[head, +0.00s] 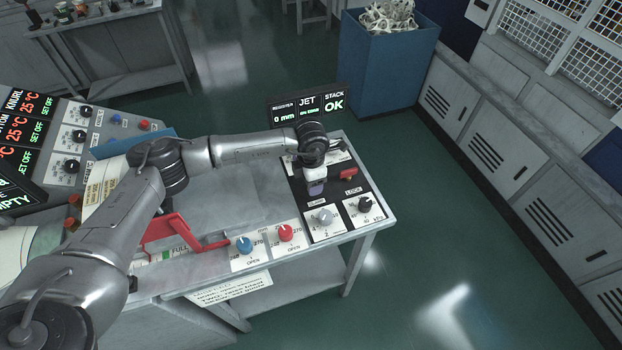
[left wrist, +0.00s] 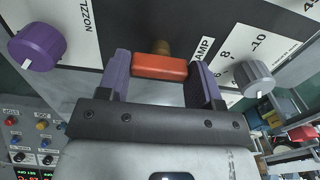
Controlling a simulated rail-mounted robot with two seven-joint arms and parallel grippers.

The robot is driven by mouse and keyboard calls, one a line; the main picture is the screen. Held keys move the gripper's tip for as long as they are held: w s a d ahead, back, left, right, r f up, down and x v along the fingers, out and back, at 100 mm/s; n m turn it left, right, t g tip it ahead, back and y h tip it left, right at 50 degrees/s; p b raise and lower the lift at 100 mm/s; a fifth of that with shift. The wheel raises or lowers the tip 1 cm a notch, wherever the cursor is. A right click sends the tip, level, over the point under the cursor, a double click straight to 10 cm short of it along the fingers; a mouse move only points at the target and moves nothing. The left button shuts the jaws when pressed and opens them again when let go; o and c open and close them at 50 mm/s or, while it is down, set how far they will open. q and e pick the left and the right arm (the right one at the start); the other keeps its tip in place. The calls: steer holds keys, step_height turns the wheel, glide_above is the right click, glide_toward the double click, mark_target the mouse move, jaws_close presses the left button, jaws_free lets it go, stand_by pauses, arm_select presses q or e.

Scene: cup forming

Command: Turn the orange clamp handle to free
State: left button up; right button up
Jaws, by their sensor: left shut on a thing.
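The orange clamp handle (left wrist: 160,67) is a short bar on a brass-coloured stem in the left wrist view, beside a partly hidden label ending in "AMP". My left gripper (left wrist: 160,80) has its two purple fingers on either side of the bar, shut on it. In the head view my left gripper (head: 317,189) points down at the dark control panel (head: 305,203), and its fingers hide what they hold. A red handle (head: 348,174) shows just right of it there; I cannot tell whether it is the same one. My right gripper is not in view.
A purple knob (left wrist: 37,46) and a grey knob (left wrist: 252,76) flank the held handle. On the bench front are a blue knob (head: 244,245) and a red knob (head: 285,233). A display (head: 308,106) stands behind the panel. A blue bin (head: 385,65) stands beyond.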

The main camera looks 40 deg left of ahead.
arm_select(q)
steer(key=o, duration=0.8)
steer(key=shift+o, duration=0.6)
step_height(320, 180, up, 14)
stand_by(0.3)
